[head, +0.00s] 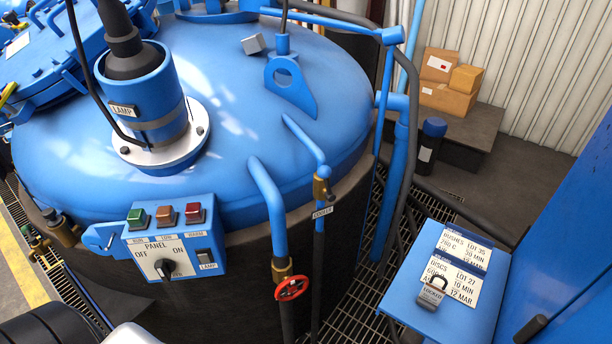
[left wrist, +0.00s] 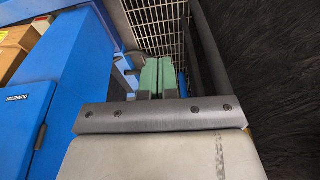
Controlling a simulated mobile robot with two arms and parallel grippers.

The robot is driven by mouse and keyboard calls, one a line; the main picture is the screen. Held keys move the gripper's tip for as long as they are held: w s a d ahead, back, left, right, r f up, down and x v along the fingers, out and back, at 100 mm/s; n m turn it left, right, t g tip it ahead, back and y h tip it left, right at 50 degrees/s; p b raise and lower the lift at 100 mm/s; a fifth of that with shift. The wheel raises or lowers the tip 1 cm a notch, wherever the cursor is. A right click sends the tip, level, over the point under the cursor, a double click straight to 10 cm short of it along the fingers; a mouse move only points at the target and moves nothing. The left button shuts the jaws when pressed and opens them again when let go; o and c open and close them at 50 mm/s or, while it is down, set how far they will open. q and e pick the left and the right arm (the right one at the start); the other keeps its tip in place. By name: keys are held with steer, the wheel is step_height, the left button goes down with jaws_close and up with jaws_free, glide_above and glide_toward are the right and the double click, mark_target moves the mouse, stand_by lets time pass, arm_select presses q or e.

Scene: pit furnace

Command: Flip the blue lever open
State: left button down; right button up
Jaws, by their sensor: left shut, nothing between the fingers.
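In the head view a blue pipe (head: 305,138) bends down from the furnace lid to a brass valve (head: 321,188) above a small label reading something like "COOLER". A blue lever is not clearly distinguishable from the pipe there, so I cannot tell its position. My left gripper (left wrist: 158,76) shows in the left wrist view, its two green fingers shut together and empty, in front of a floor grating. I cannot see it touching anything. It does not show clearly in the head view. My right gripper is in neither view.
The blue furnace lid (head: 225,75) carries a lamp housing (head: 147,95). A control panel (head: 172,245) and red handwheel (head: 291,288) are at its front. Cardboard boxes (head: 448,95) sit behind. Floor grating (head: 350,312) lies between.

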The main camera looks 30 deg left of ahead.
mark_target(327, 185)
arm_select(q)
steer(key=w+a+r+m+t+h, duration=0.1)
steer(key=w+a+r+m+t, duration=0.3)
steer(key=r, duration=0.7)
steer(key=w+a+r+m+t+h+b, duration=0.15)
steer(key=w+a+r+m, duration=0.4)
steer(key=r, duration=0.55)
steer(key=w+a+r+m+t, duration=0.4)
steer(key=w+a+r+m, duration=0.1)
steer(key=r, duration=0.5)
steer(key=w+d+r+m+t+h, duration=0.2)
steer(key=w+r+m+h, duration=0.4)
steer(key=r, duration=0.4)
steer(key=w+d+f+y, duration=0.1)
steer(key=w+d+f, duration=0.1)
steer(key=w+d, duration=0.4)
steer(key=w+m, duration=0.1)
steer(key=w, duration=0.4)
steer(key=shift+d, duration=0.2)
steer(key=shift+f+g+y, duration=0.1)
steer(key=shift+g+y, duration=0.15)
